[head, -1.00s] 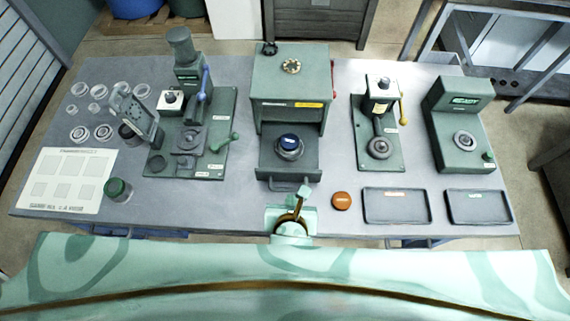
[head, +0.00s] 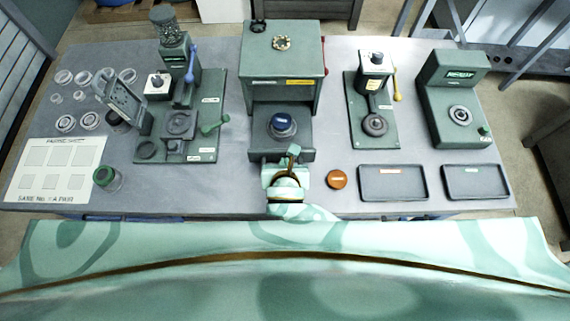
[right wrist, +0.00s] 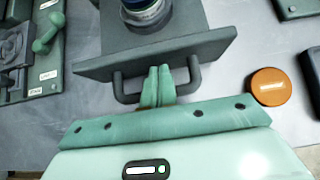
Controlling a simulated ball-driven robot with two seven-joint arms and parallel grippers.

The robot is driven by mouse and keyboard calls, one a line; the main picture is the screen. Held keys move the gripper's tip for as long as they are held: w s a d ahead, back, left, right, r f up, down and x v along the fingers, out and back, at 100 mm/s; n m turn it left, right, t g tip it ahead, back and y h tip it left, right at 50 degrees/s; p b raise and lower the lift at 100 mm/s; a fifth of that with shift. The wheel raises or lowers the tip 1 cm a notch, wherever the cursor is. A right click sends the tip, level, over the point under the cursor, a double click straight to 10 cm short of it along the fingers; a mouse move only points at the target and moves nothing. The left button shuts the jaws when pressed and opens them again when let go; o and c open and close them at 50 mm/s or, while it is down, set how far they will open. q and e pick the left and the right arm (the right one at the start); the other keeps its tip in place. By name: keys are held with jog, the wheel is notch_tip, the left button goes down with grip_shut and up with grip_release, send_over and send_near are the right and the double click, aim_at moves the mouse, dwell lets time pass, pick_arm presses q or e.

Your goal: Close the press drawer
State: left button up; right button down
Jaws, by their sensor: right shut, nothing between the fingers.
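The press (head: 284,62) is a green box-shaped machine at the middle of the bench. Its drawer (head: 262,146) sticks out at the front, partway out, with a dark blue-topped round piece (head: 282,125) on it. The right wrist view shows the drawer's front plate (right wrist: 155,54) and its bar handle (right wrist: 126,98). My right gripper (right wrist: 158,85) is shut and empty, its fingertips at the handle's middle, close to the front plate; contact is unclear. In the head view my right gripper (head: 289,160) hides the handle. My left gripper is not in view.
An orange disc (head: 337,180) lies right of my gripper, beside two dark trays (head: 393,196). A lever machine (head: 374,100) and another green machine (head: 455,95) stand to the right. A machine with a blue lever (head: 178,90) and a green-capped jar (head: 107,179) are on the left.

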aim_at(285, 115)
jog(key=shift+w, duration=0.15)
jog(key=shift+w, duration=0.3)
jog(key=w+b, duration=0.3)
jog(key=w, duration=1.2)
jog(key=shift+w, duration=0.45)
jog(key=shift+w+r+b, duration=0.15)
jog(key=shift+r+b, duration=0.05)
jog(key=shift+b, duration=0.1)
